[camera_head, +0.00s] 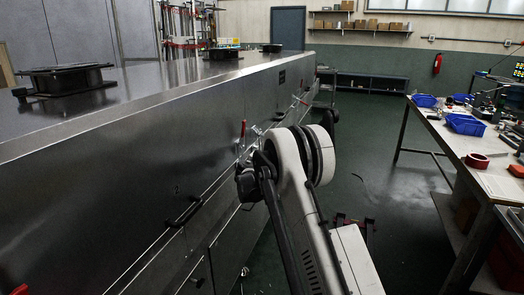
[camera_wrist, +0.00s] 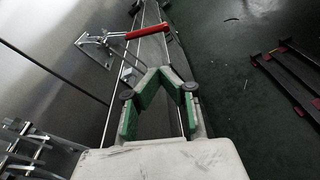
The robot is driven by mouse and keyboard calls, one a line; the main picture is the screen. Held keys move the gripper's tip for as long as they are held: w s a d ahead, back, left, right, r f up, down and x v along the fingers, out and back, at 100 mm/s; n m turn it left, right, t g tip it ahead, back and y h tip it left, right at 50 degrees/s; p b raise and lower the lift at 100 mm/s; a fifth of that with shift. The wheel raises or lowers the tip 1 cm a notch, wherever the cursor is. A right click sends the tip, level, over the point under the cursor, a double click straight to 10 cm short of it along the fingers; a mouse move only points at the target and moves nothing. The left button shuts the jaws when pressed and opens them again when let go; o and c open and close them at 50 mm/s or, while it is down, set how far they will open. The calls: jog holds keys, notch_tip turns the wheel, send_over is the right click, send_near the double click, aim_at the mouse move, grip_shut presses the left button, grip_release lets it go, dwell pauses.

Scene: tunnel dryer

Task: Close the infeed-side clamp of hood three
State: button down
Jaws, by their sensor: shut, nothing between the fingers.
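The dryer hood wall (camera_head: 130,140) is a long brushed-metal side on the left of the head view. A toggle clamp with a red handle (camera_wrist: 146,32) shows in the wrist view, its metal base plate (camera_wrist: 95,52) fixed to the metal panel. The handle points right in that view, away from the plate. A red clamp handle (camera_head: 243,128) stands upright on the wall in the head view, just beyond my wrist. My gripper (camera_wrist: 165,82), with green-padded fingers, is shut and empty. It appears below the handle in the wrist view, without visible contact.
A black grab handle (camera_head: 184,213) sits on the nearer hood wall. A workbench (camera_head: 455,140) with blue bins (camera_head: 465,124) stands at right. Dark floor (camera_head: 365,160) lies open between dryer and bench. A dark red-ended frame (camera_wrist: 290,75) is on the floor at right.

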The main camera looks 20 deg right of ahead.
jog(key=r+b+x, duration=0.1)
jog(key=b+x, duration=0.3)
jog(key=x, duration=0.5)
jog(key=shift+w+d+r+n+t, duration=0.25)
jog(key=shift+d+r+n+t, duration=0.05)
jog(key=shift+r+n, duration=0.1)
dwell(0.4)
jog(key=shift+r, duration=0.1)
